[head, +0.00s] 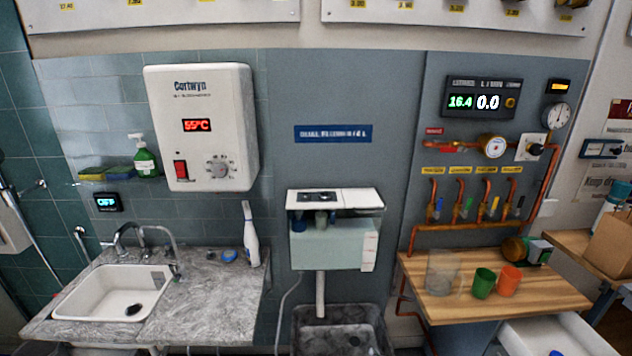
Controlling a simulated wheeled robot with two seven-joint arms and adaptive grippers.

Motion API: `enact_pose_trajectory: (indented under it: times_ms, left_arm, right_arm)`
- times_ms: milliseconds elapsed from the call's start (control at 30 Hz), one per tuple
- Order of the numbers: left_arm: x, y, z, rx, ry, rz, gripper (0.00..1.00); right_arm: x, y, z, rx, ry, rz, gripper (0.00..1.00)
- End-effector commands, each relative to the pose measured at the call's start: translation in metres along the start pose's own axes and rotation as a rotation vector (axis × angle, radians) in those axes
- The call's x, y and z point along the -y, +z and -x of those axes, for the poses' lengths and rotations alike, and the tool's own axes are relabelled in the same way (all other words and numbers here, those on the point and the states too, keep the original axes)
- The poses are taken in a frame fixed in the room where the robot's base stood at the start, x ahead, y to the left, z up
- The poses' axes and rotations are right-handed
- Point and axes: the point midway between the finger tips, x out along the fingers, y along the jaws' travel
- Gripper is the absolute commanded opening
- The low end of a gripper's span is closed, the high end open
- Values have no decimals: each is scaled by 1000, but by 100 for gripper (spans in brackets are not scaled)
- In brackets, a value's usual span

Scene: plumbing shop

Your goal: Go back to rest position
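Neither of my grippers shows in the head view, and no part of either arm is visible. Whether my grippers are open, shut or holding something is hidden.
A white water heater (202,127) reads 55°C above the sink (115,290). A white bottle (250,236) stands on the counter. An open cistern (335,240) hangs mid-wall. A green cup (483,283) and an orange cup (508,281) stand on the shelf beside a clear container (442,272).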

Motion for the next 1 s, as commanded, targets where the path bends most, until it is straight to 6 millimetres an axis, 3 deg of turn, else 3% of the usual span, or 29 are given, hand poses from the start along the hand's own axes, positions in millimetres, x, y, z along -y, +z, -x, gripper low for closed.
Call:
enact_pose_trajectory:
  times_ms: [100,467,767,1000]
  left_arm:
    - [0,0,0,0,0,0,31]
    - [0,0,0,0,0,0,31]
    - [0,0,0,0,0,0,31]
    - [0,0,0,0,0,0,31]
  right_arm:
    - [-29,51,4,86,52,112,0]
    - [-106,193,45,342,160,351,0]
    - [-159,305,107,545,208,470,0]
    - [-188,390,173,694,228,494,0]
